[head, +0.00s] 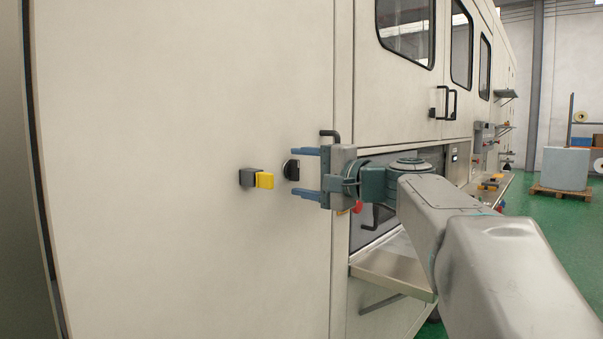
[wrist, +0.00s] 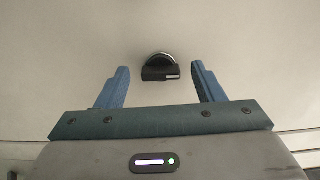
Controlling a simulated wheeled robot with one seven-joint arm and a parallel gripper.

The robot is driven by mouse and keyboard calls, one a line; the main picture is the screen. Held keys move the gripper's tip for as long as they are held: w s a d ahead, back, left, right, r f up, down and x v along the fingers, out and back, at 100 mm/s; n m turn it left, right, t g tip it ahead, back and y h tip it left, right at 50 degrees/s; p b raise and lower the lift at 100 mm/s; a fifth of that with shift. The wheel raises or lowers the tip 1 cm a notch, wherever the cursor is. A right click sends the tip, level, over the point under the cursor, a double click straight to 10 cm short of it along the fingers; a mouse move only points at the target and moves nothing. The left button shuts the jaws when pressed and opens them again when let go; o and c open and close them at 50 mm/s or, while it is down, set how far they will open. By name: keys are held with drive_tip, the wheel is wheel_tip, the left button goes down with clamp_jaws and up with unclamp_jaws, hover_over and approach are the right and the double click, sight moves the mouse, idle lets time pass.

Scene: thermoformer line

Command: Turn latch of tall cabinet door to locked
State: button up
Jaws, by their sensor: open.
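The tall cabinet door (head: 180,120) is a large cream panel that fills the left of the head view and looks closed. Its latch (head: 291,170) is a small black knob on a round base. In the wrist view the latch (wrist: 160,68) shows a dark bar lying across the picture, with a pale mark at its right end. My gripper (head: 306,171) is open, with blue fingers pointing at the door. In the wrist view my gripper (wrist: 162,86) has one finger on each side of the latch, apart from it. I cannot tell the exact depth to the door.
A black and yellow block (head: 257,179) sticks out of the door left of the latch. A black handle (head: 330,136) is just behind my gripper. A metal shelf (head: 392,270) juts out below my arm. The green floor at the right has a loaded pallet (head: 560,190).

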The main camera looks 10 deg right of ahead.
drive_tip(key=v, duration=1.3)
drive_tip(key=shift+s+p, duration=0.2)
drive_tip(key=shift+p, duration=0.25)
drive_tip(key=shift+d, duration=0.1)
drive_tip(key=s+a+f+n+g+h+p, duration=0.35)
drive_tip(key=a+f+g+p, duration=0.5)
drive_tip(key=p, duration=0.45)
drive_tip(key=s+f+n+g+h+p, duration=0.1)
drive_tip(key=s+f+n+h+p, duration=0.1)
drive_tip(key=s+p, duration=0.4)
drive_tip(key=s+f+n+g+h+p, duration=0.2)
drive_tip(key=s+f+n+h+p, duration=0.1)
drive_tip(key=s+n+h+p, duration=0.2)
drive_tip(key=shift+s+p, duration=0.5)
drive_tip(key=shift+s, duration=0.05)
drive_tip(key=shift+d+f, duration=0.15)
